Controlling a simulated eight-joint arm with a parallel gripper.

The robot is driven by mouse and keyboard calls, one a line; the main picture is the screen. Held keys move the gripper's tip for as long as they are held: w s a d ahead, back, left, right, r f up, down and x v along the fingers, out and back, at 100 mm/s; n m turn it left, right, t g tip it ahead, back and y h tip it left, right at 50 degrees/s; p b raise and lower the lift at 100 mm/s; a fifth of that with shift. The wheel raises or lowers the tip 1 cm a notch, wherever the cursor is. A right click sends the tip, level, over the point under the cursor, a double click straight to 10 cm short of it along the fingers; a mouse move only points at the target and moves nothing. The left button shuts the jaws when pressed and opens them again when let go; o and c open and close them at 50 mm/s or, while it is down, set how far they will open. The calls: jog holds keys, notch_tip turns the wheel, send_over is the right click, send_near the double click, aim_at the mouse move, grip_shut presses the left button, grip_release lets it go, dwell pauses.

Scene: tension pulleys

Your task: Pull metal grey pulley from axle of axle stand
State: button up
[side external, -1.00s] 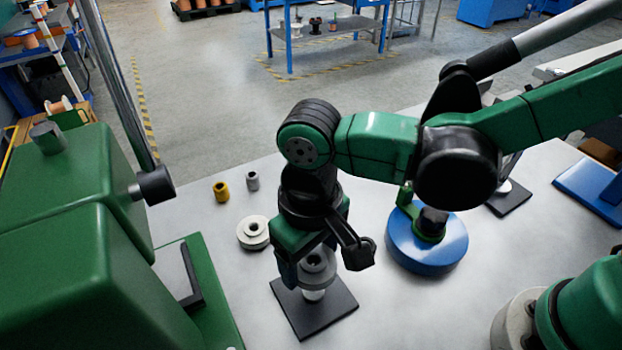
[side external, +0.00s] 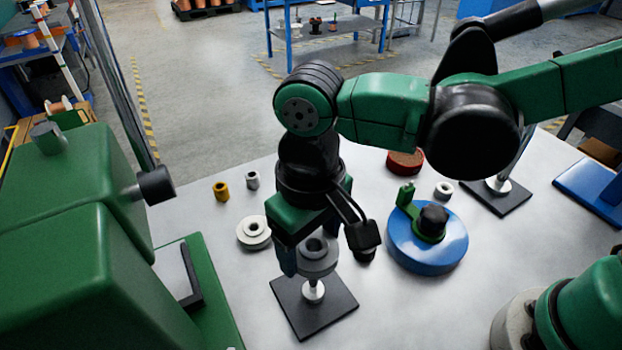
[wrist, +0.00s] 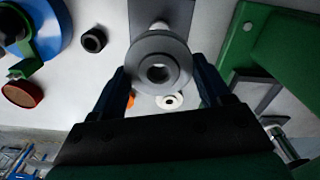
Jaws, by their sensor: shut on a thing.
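The metal grey pulley (side external: 318,267) is between the fingers of my gripper (side external: 312,256), which is shut on it. In the wrist view the pulley (wrist: 160,84) sits flat-on between both fingers (wrist: 160,72), its bore dark and open. The axle stand has a square black base (side external: 328,318) and a pale axle post (side external: 313,291). The pulley is over the post, with a length of post showing below it. Whether the axle tip is still inside the bore is hidden.
A blue disc with a green arm (side external: 428,252) stands to the right. A white pulley (side external: 253,232), a yellow spacer (side external: 221,191) and a grey spacer (side external: 253,180) lie to the left. A second black-based stand (side external: 497,196) and a red disc (side external: 405,161) are behind. A green machine (side external: 90,270) fills the left.

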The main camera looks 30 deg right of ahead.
jog(key=shift+r, duration=0.15)
jog(key=shift+r, duration=2)
